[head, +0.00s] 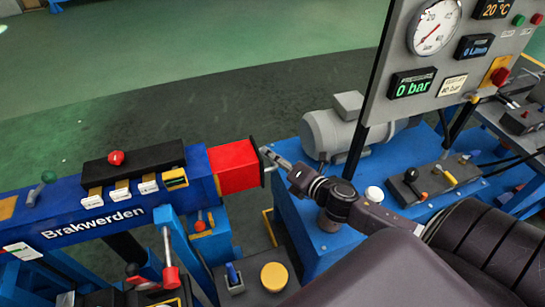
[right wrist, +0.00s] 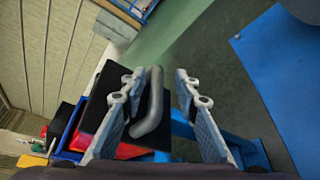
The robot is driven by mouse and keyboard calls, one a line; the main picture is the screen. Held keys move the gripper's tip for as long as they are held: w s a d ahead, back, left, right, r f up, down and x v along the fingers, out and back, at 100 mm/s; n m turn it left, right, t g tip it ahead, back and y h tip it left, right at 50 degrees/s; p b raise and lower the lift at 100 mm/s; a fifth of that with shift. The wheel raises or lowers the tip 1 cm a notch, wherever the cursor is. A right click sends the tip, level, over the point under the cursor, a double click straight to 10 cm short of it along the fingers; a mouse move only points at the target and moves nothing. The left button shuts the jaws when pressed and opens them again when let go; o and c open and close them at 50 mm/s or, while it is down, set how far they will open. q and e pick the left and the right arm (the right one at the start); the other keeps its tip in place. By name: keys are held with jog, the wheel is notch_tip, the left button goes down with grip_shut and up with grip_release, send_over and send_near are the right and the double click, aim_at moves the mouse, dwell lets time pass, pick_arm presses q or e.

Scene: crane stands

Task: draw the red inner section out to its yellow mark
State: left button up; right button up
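The red inner section (head: 234,167) sticks a short way out of the right end of the blue boom (head: 60,208) in the head view. It ends in a black end plate (head: 257,163) with a grey handle, seen clearly in the right wrist view as a bent bar (right wrist: 149,108). My right gripper (head: 271,157) is at this end. In the right wrist view its fingers (right wrist: 160,88) are open, with the handle between them, closer to the left finger; a gap shows to the right finger. I cannot make out a yellow mark on the red section. My left gripper is out of view.
A gauge panel (head: 370,112) reading 0 bar stands at the upper right. A grey motor (head: 338,130) sits on a blue bench (head: 310,240) right of the boom end. A yellow button (head: 273,276) is below. Open green floor (head: 230,40) lies behind.

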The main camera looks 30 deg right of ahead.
jog(key=shift+a, duration=0.1)
jog(key=shift+s, duration=0.65)
jog(key=v, duration=1)
jog(key=shift+s+r, duration=0.2)
jog(key=shift+s, duration=0.15)
